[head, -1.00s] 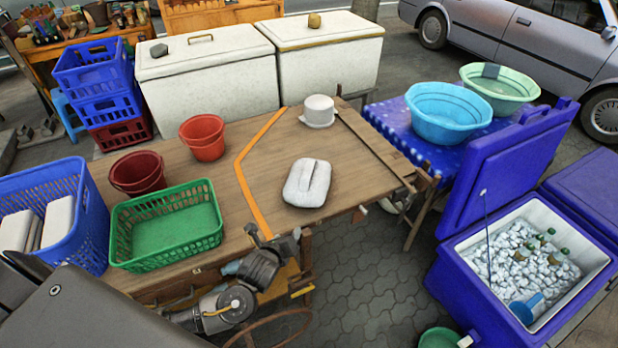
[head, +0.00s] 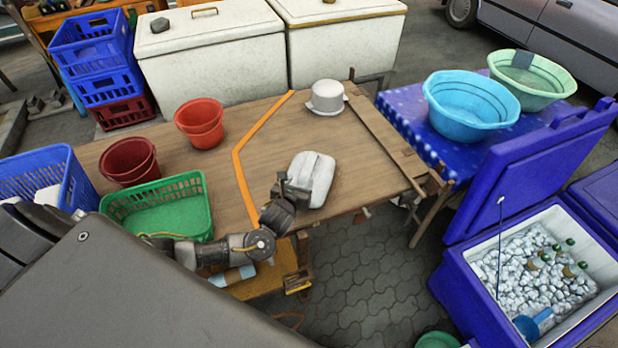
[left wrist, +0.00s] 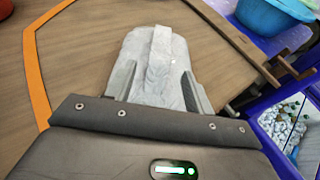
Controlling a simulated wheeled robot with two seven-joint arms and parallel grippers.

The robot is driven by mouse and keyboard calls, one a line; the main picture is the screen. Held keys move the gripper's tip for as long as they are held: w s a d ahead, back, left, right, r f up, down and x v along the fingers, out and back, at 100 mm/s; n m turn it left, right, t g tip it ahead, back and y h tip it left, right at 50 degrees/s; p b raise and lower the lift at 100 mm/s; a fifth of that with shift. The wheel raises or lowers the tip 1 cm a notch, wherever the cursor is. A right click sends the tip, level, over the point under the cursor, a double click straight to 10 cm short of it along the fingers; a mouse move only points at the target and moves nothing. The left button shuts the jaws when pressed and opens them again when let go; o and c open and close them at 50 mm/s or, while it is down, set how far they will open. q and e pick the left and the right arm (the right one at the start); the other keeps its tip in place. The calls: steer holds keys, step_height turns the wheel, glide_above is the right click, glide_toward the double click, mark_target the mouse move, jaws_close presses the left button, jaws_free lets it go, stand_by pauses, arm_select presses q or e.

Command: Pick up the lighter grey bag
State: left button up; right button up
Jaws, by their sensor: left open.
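A light grey bag (head: 314,174) lies on the wooden table (head: 240,200), right of the orange stripe. My left gripper (head: 291,191) is at the bag's near left side in the head view. In the left wrist view the open fingers (left wrist: 158,88) stand on either side of the bag's near part, and the bag (left wrist: 155,55) reaches away beyond them. I cannot tell whether the fingers touch it. A white-grey round item (head: 326,97) with a flat brim stands farther back on the table. My right gripper is not in view.
A green basket (head: 185,197), a dark red bucket (head: 130,160) and a red bucket (head: 201,122) stand on the left of the table. A wooden plank (head: 385,140) lies along its right edge. A blue cooler (head: 470,285) with ice stands at right.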

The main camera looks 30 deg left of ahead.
mark_target(305, 175)
arm_select(q)
steer(key=shift+w+f, duration=0.25)
steer(key=shift+w, duration=0.4)
steer(key=shift+w+a, duration=0.15)
steer(key=shift+w, duration=0.1)
steer(key=p+x, duration=0.1)
steer(key=x, duration=0.3)
steer(key=shift+f, duration=0.25)
steer(key=shift+s, duration=0.15)
steer(key=shift+c, duration=0.2)
steer(key=c, duration=0.5)
jaws_close()
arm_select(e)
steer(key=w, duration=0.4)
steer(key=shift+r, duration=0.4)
arm_select(q)
steer(key=shift+r, duration=0.15)
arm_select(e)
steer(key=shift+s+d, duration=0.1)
